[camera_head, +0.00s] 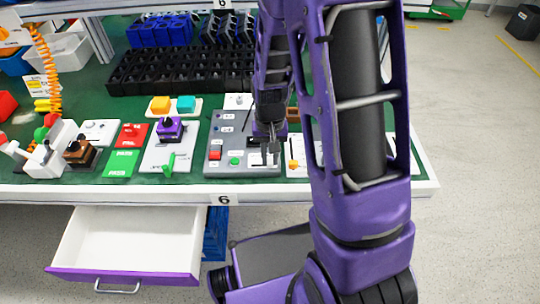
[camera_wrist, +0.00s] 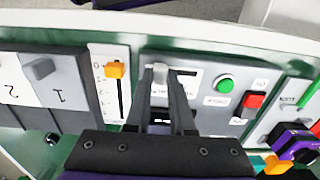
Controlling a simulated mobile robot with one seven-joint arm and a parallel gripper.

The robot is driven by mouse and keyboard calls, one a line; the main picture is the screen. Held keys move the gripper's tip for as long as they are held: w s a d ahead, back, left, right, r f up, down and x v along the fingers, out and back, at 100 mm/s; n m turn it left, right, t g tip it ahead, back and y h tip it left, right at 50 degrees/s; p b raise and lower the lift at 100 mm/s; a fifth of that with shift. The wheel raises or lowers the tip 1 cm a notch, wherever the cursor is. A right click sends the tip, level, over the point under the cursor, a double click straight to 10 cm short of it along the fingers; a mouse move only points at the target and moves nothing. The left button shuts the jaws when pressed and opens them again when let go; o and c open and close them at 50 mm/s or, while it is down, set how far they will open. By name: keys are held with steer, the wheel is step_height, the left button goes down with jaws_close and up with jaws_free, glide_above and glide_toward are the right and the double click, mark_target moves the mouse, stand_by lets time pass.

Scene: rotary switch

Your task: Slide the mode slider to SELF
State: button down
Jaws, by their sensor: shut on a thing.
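The mode slider's light grey knob (camera_wrist: 160,69) sits at the left end of a short dark slot (camera_wrist: 185,72) in the wrist view; the slot shows bare to its right. My gripper (camera_wrist: 161,78) has its two dark fingers closed around the knob, one on each side. In the head view my gripper (camera_head: 268,157) reaches down to the right front part of the grey control panel (camera_head: 244,171), and the knob cannot be made out there. The panel's small labels are too blurred to read, and the fingers partly cover those by the slot.
The same panel has a green button (camera_wrist: 224,83) and a red rocker switch (camera_wrist: 254,101) beside the slider. An orange-knobbed slider (camera_wrist: 115,70) stands on a neighbouring white plate. An open drawer (camera_head: 128,243) juts out below the bench. Black bins (camera_head: 180,72) stand behind the panels.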

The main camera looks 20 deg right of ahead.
mark_target(254, 166)
stand_by(0.8)
steer(key=shift+w+a, duration=0.2)
steer(key=shift+a, duration=0.5)
steer(key=shift+w+a, duration=0.2)
steer(key=shift+a, duration=0.55)
steer(key=shift+w+a, duration=0.2)
steer(key=shift+a, duration=0.5)
steer(key=c, duration=0.8)
jaws_free()
steer(key=shift+o, duration=0.2)
step_height(254, 166, up, 18)
steer(key=p, duration=0.2)
steer(key=shift+f, duration=0.25)
